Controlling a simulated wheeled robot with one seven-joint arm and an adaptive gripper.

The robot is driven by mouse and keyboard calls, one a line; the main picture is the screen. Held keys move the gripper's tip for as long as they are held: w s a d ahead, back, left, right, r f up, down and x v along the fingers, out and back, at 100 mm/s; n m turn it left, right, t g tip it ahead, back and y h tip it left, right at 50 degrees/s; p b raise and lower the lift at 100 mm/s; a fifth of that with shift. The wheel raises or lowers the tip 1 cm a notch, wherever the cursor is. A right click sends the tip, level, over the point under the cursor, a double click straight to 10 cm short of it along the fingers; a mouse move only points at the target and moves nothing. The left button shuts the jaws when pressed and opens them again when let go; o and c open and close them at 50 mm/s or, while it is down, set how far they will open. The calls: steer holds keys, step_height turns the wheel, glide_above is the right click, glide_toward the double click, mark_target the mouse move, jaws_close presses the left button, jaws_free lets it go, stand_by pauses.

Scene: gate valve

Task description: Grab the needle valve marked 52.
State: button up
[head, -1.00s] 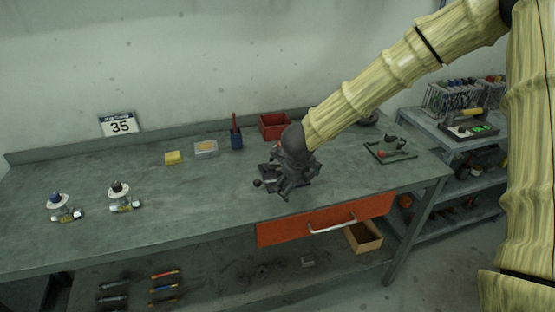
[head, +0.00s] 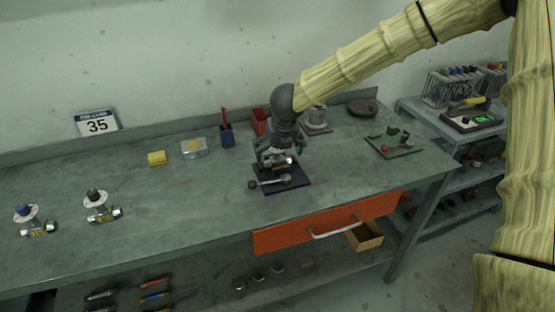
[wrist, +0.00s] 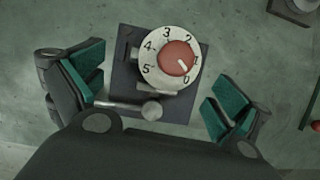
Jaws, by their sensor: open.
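Two needle valves stand at the left of the bench, one with a blue knob (head: 27,211) and one with a black knob (head: 96,196). Each has a pale round dial and a brass-coloured tag, and the tag marks are too small to read. My gripper (wrist: 156,92) is open and empty. It is over a dark plate (head: 291,186) at mid-bench. On that plate, the wrist view shows a white dial numbered 0 to 5 with a red knob (wrist: 178,58), between and beyond the fingers. A round-ended metal lever (wrist: 151,110) lies below it. No 52 is legible.
A green tray (head: 394,147) lies right. Bench between valves and plate is clear.

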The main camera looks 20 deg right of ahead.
mark_target(278, 154)
steer(key=shift+d+p+x, duration=0.15)
steer(key=shift+p+x, duration=0.15)
steer(key=shift+x, duration=1)
steer(key=shift+d+p+x, duration=0.15)
steer(key=shift+p+x, duration=0.15)
steer(key=shift+x, duration=1)
steer(key=shift+w+r, duration=0.1)
steer(key=shift+r, duration=0.05)
steer(key=c, duration=1.4)
